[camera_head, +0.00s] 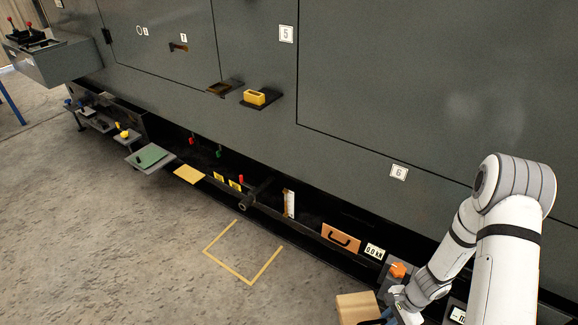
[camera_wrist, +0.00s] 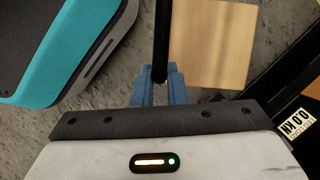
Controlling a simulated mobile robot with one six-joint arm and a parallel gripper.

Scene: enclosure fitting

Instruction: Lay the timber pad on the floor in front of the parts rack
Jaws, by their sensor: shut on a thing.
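The timber pad (camera_head: 357,308) is a pale wooden block at the bottom of the head view, right of centre. It also shows in the wrist view (camera_wrist: 212,42), just beyond my fingers. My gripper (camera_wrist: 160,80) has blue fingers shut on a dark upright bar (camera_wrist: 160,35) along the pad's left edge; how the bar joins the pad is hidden. In the head view my gripper (camera_head: 383,319) is beside the pad, partly cut off by the frame. I cannot tell the pad's height above the floor. Which fitting is the parts rack is unclear.
A yellow outline (camera_head: 252,279), open on one side, marks bare floor left of the pad. A dark enclosure (camera_head: 400,80) runs behind, with low ledges, a green plate (camera_head: 151,156) and a wooden front with a black handle (camera_head: 341,241). The floor at left is clear.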

